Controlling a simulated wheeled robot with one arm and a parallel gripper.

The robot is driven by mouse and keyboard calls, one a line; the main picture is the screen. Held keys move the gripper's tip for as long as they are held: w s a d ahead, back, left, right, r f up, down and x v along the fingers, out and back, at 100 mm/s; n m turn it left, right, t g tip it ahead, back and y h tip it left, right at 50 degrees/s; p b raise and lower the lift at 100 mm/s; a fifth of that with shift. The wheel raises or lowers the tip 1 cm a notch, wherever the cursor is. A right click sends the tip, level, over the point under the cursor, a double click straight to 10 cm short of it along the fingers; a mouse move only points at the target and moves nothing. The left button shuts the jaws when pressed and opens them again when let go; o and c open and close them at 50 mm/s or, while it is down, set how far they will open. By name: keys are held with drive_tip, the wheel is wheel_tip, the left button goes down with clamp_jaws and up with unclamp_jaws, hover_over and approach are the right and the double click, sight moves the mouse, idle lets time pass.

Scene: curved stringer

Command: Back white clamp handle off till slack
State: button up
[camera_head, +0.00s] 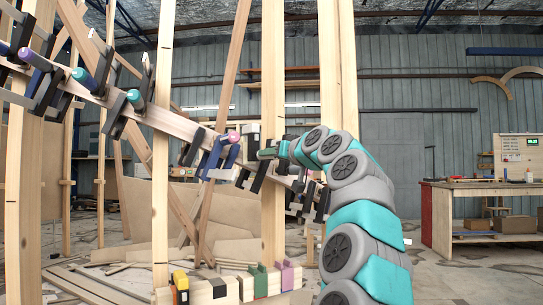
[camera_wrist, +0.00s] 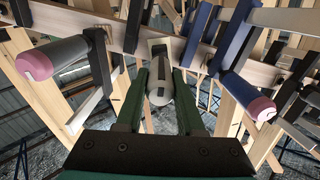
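The white clamp handle (camera_wrist: 160,88) is in the middle of the wrist view, pale grey-white with its rounded end towards me. My gripper (camera_wrist: 159,80) has its two dark green fingers on either side of this handle, one left and one right. They lie close along it; whether they press on it I cannot tell. The handle's clamp sits on the wooden stringer (camera_wrist: 265,18), partly hidden behind the handle and fingers. In the head view my gripper (camera_head: 268,152) reaches the stringer near its middle, and the white handle cannot be made out there.
A pink-ended grey handle (camera_wrist: 62,58) is close on the left, and a pink-ended blue handle (camera_wrist: 245,92) close on the right. Several more clamps line the sloping stringer in the head view. Upright posts (camera_head: 272,90) stand around it. A workbench (camera_head: 480,190) is far right.

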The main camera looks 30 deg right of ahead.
drive_tip(key=o, duration=0.4)
drive_tip(key=shift+s, duration=0.15)
drive_tip(key=s, duration=0.5)
drive_tip(key=s+b, duration=0.1)
drive_tip(key=s, duration=0.1)
drive_tip(key=shift+s+d, duration=0.3)
drive_tip(key=shift+d, duration=0.1)
drive_tip(key=shift+s, duration=0.1)
drive_tip(key=s+b, duration=0.1)
drive_tip(key=s, duration=0.4)
drive_tip(key=shift+d, duration=0.2)
idle(0.4)
